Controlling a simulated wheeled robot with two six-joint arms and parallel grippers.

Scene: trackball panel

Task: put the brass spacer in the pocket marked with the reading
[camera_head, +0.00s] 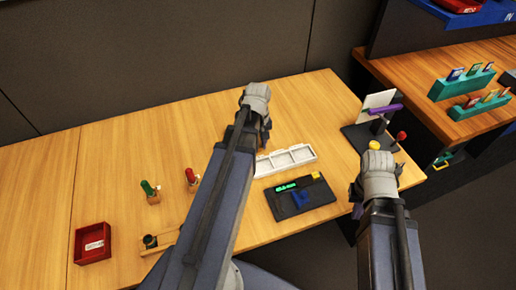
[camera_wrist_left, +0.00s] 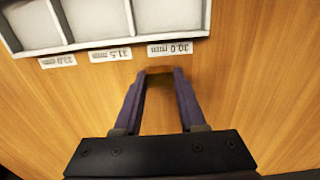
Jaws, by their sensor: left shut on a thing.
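The white pocket tray (camera_head: 272,163) lies on the table with three pockets in a row; its front wall and size labels show in the wrist view (camera_wrist_left: 100,44). The labels appear upside down there; the one nearest the gripper (camera_wrist_left: 170,48) seems to read 30.0 mm. The dark gauge panel (camera_head: 318,195) has a green reading too small to read. My left gripper (camera_wrist_left: 162,74) is shut on the brass spacer (camera_wrist_left: 160,83), a brownish piece between its tips, just in front of that label, outside the pockets. My right gripper (camera_head: 357,200) hangs right of the panel; its jaws are unclear.
A red box (camera_head: 93,243), a green-handled tool (camera_head: 150,190) and a red-handled tool (camera_head: 191,177) stand at the left. A dark stand with a white plate (camera_head: 378,103) is at the right. The table's back left is clear.

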